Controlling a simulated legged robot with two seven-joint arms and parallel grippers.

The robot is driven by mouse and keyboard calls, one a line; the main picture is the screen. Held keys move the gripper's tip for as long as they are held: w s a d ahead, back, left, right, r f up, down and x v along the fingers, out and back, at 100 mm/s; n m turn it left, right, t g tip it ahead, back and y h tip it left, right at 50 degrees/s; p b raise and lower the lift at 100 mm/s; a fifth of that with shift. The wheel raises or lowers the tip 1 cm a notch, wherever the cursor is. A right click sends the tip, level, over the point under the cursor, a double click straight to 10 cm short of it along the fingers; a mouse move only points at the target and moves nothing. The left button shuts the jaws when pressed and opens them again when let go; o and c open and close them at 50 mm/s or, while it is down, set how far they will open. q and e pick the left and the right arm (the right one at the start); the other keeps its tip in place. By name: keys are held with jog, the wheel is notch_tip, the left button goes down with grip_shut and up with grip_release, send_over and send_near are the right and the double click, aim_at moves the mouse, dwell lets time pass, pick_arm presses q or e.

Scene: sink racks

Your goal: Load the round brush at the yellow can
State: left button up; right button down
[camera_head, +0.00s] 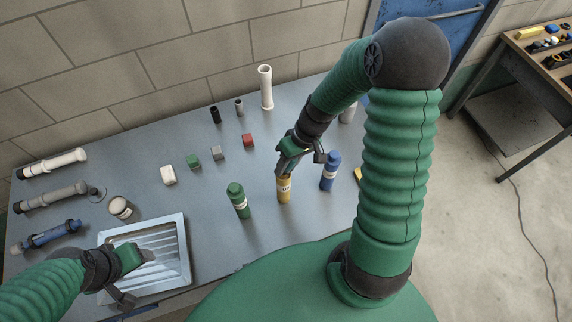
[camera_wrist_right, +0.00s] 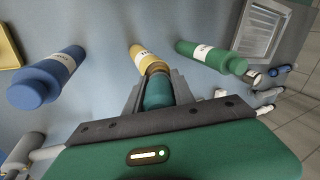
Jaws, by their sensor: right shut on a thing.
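The yellow can (camera_head: 284,190) stands upright at the middle front of the table, between a green bottle (camera_head: 238,200) and a blue bottle (camera_head: 330,172). My right gripper (camera_head: 288,168) is at the top of the yellow can. In the right wrist view my right gripper (camera_wrist_right: 158,94) is shut on a teal cylinder (camera_wrist_right: 158,93), in line with the mouth of the yellow can (camera_wrist_right: 147,57). No bristles show, so I cannot tell whether this is the round brush or how deep it sits. My left gripper (camera_head: 134,280) is open and empty over the metal sink tray (camera_head: 183,240).
White, green, grey and red blocks (camera_head: 248,140) lie behind the bottles. A tall white tube (camera_head: 265,88) and small dark cups (camera_head: 215,114) stand at the back. Several pipes (camera_head: 52,163) and a jar (camera_head: 120,207) are at the left. Bare table lies left of the green bottle.

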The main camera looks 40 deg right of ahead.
jog(key=shift+w+d+r+p, duration=0.1)
jog(key=shift+r+p, duration=1.15)
jog(key=shift+r, duration=0.15)
notch_tip(320, 180, up, 4)
jog(key=p, duration=0.3)
jog(key=shift+r, duration=0.1)
